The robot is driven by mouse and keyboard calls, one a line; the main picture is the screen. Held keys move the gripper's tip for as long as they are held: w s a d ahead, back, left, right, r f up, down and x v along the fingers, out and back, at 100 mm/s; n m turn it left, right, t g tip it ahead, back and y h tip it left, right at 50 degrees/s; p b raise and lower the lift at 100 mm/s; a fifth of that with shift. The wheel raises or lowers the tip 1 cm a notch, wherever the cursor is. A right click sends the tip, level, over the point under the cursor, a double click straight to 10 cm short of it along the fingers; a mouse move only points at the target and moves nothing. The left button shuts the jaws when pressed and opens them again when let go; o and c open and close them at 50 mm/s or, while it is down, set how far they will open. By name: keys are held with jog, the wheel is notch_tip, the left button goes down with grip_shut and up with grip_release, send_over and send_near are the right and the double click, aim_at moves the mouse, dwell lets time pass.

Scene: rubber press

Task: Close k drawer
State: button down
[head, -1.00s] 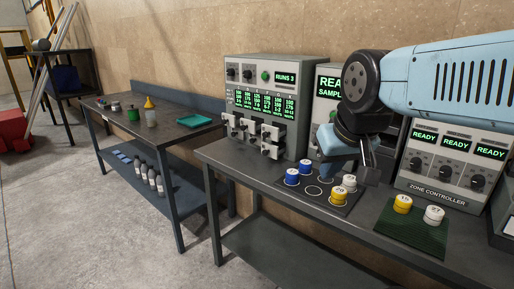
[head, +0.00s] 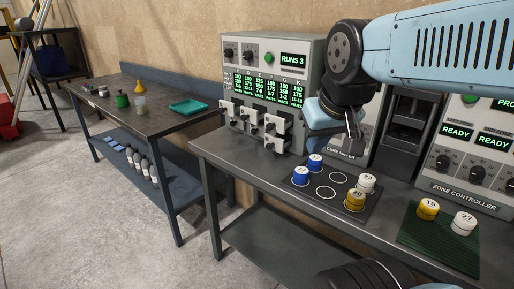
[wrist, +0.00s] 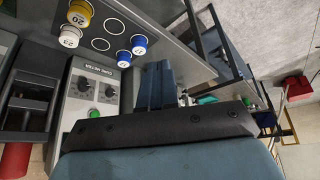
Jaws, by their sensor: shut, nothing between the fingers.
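The grey press cabinet (head: 265,75) with the RUNS 3 display stands on the bench. Its front has several small pale drawers with dark knobs, and several stick out. The rightmost pale drawer (head: 279,128) stands out beside the lower ones; the K column is at the right of the green panel, but I cannot read which drawer is K. My gripper (head: 353,143) is shut and empty, to the right of the drawers and apart from them, above the bench near the cure meter. In the wrist view its dark fingers (wrist: 163,88) are together. The drawers are not clear in the wrist view.
Blue, yellow and white numbered cups stand on a dark mat (head: 325,204) below my gripper. A yellow and a white cup stand on a green mat (head: 440,250). The cure meter (wrist: 92,90) and zone controller (head: 470,165) line the bench. Aisle floor (head: 130,235) is clear.

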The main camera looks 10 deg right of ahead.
jog(key=w+d+f+n+g+h, duration=0.2)
jog(key=w+f+n+g+h, duration=0.3)
jog(key=w+f+n, duration=0.15)
jog(key=n+t+h, duration=0.9)
jog(key=n+h, duration=0.1)
jog(key=n, duration=0.8)
send_near(267, 146)
jog(key=x, duration=0.7)
jog(key=shift+a, duration=0.1)
